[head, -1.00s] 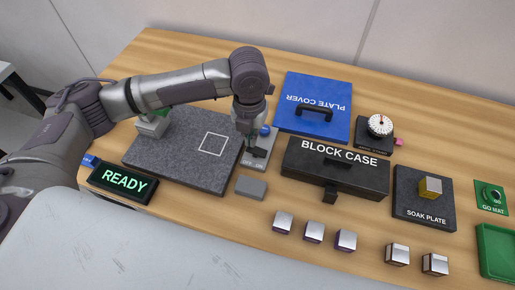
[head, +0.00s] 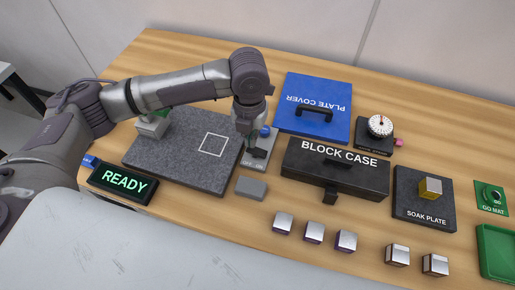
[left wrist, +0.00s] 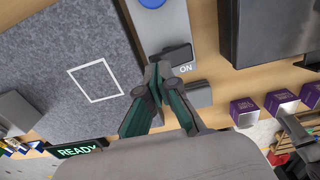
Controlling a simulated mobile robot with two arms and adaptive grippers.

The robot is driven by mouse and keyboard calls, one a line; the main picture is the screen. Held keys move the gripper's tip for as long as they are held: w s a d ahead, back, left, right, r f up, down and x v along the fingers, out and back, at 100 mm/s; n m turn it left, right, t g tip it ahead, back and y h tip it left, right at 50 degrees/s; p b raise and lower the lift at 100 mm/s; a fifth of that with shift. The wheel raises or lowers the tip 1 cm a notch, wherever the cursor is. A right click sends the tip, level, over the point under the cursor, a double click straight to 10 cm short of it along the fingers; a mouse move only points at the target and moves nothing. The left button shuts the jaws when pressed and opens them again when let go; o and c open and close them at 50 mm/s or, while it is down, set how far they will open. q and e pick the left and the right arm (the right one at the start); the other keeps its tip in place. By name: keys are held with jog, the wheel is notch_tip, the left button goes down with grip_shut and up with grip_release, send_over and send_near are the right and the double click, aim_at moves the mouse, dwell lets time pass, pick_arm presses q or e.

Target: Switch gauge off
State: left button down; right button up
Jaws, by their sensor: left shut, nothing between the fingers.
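The grey switch panel (head: 268,140) lies against the right edge of the granite plate. It carries a blue round button (head: 265,131) and a dark switch (left wrist: 176,54) with the word ON printed beside it in the left wrist view. My left gripper (head: 253,150) points down over this panel, shut and empty. In the left wrist view its fingertips (left wrist: 158,72) are at the near end of the dark switch; I cannot tell whether they touch it. The READY display (head: 124,182) is lit green. My right gripper is not in view.
The granite plate (head: 175,165) bears a grey device (head: 152,127) at its far left. A grey block (head: 251,188) lies just in front of the panel. The block case (head: 335,176), blue plate cover (head: 330,90), dial gauge (head: 380,126) and soak plate (head: 410,205) stand to the right.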

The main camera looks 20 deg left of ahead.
pick_arm(q)
jog(key=shift+f, duration=0.6)
dwell(0.3)
jog(key=shift+f+b, duration=0.4)
jog(key=shift+f, duration=0.25)
dwell(0.4)
notch_tip(320, 180, up, 7)
jog(key=p, duration=0.8)
jog(key=shift+r, duration=0.1)
dwell(0.4)
